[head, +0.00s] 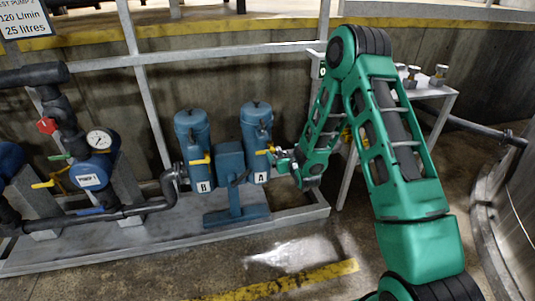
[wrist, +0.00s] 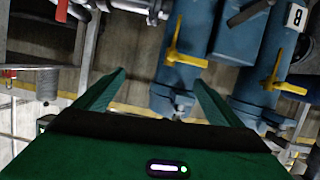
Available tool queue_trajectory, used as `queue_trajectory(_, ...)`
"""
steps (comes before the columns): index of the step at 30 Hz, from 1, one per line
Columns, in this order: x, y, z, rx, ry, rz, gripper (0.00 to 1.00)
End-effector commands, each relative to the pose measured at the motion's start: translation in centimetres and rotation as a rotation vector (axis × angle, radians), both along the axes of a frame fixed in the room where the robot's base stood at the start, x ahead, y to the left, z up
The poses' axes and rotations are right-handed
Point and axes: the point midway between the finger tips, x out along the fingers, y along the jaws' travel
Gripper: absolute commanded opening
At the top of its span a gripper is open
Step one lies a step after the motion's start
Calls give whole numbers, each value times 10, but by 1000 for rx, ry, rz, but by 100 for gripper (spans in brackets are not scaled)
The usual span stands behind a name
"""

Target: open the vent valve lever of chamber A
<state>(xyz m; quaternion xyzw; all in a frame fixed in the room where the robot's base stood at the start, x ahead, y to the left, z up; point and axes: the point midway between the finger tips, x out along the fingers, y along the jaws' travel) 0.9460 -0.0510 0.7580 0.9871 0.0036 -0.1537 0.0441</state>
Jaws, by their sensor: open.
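Chamber A (head: 255,120) is the right one of two blue cylinders in the head view, with a label "A" below. Its yellow vent valve lever (head: 264,152) sticks out to the side near my gripper (head: 279,158). In the wrist view, which looks turned over, this lever (wrist: 178,50) shows on the left blue cylinder (wrist: 190,30). My gripper (wrist: 158,78) is open and empty there. The lever appears ahead of the fingertips, toward the right finger; I cannot tell the exact gap.
Chamber B (head: 191,130) stands left, with its own yellow lever (head: 200,160). A blue pedestal (head: 231,170) stands between the chambers. A grey table (head: 440,92) with small fittings stands behind my arm. Pump piping (head: 95,165) is at left. The floor in front is clear.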

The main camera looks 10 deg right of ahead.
Motion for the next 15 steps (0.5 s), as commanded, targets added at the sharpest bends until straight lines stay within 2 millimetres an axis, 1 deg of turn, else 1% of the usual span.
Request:
queue_trajectory(1,0,11,-16,14,-32,9,89)
queue_trajectory(3,2,22,-26,35,-97,12,89)
queue_trajectory(6,-1,34,-39,53,-175,7,89)
queue_trajectory(10,-8,46,-52,74,-251,-2,89)
queue_trajectory(15,-13,53,-58,86,-301,-8,89)
